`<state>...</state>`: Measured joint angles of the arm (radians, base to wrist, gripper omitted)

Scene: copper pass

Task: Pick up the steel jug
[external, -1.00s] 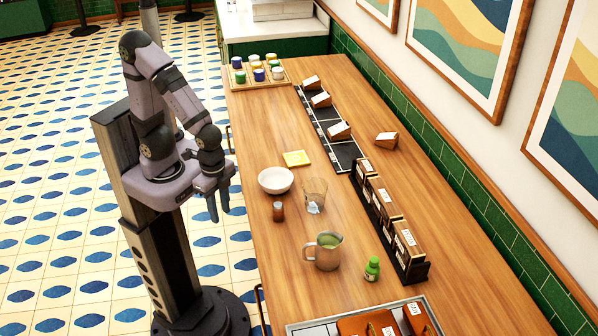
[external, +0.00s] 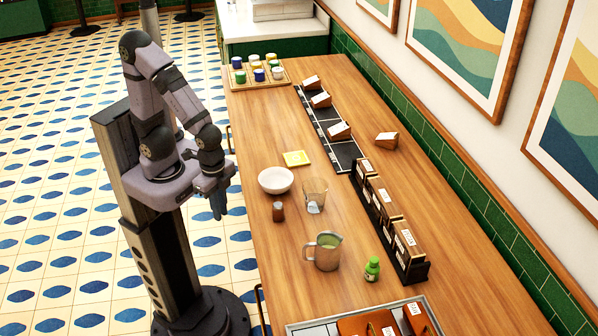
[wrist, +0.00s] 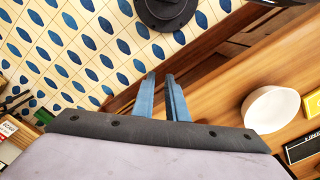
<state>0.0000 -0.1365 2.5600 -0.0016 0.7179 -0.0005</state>
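The steel jug (external: 327,256) stands upright on the wooden counter in the external view, with green contents showing at its mouth and its handle toward the left. It is not in the wrist view. My gripper (external: 218,208) hangs over the floor left of the counter, well away from the jug and pointing down. In the wrist view its two blue fingers (wrist: 161,78) are a narrow gap apart, with nothing between them.
A white bowl (external: 276,180), a small brown jar (external: 278,212) and a clear glass (external: 315,194) stand behind the jug. A green bottle (external: 372,269) is to its right. A metal tray (external: 312,328) lies in front. A black rack (external: 412,268) stands farther right.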

